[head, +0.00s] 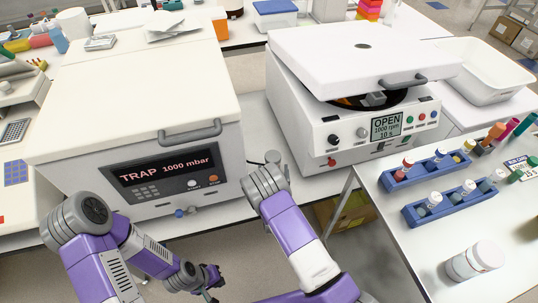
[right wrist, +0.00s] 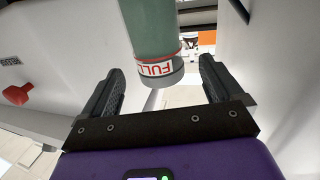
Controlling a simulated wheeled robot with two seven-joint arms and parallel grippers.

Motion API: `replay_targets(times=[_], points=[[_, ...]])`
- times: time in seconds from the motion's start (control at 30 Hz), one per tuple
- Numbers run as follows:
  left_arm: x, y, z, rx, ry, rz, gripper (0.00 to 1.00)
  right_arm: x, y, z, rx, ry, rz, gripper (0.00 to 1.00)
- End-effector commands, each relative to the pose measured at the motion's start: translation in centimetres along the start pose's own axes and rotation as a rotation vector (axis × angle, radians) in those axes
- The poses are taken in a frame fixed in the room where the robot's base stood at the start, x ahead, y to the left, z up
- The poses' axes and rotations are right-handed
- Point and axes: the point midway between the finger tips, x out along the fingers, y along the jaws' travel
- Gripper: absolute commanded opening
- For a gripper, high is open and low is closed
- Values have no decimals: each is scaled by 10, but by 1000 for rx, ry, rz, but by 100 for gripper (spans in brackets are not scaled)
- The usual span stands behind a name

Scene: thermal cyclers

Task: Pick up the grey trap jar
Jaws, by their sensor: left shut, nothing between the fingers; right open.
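In the right wrist view a grey-green cylindrical jar (right wrist: 150,28) hangs into the picture from the top edge. It has a white band with red "FULL" lettering, seen upside down, and a grey end. My right gripper (right wrist: 160,82) is open, with one finger to each side of the jar's near end. I cannot tell how deep the jar lies between the fingers, and no contact shows. I cannot pick out this jar or the right fingertips in the head view. My left gripper (head: 213,284) is shut and empty, low in the head view.
The white TRAP machine (head: 140,90) stands left, and the white centrifuge (head: 300,115) with raised lid stands right, with a narrow gap between. Blue tube racks (head: 425,172) and a white-lidded jar (head: 475,261) stand on the right table. A red knob (right wrist: 17,95) shows in the wrist view.

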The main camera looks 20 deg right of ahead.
Motion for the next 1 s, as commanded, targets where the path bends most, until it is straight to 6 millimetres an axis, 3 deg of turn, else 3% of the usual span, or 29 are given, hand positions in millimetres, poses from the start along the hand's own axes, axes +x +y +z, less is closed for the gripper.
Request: replay_targets(times=[0.53, 0.87, 1.0], points=[[19, -7, 0, -1, -1, 0, 0, 66, 1, 3, 1, 1, 1, 93], [20, -8, -1, 0, -1, 0, 0, 74, 1, 1, 0, -2, 1, 93], [20, -8, -1, 0, -1, 0, 0, 74, 1, 1, 0, -2, 1, 74]])
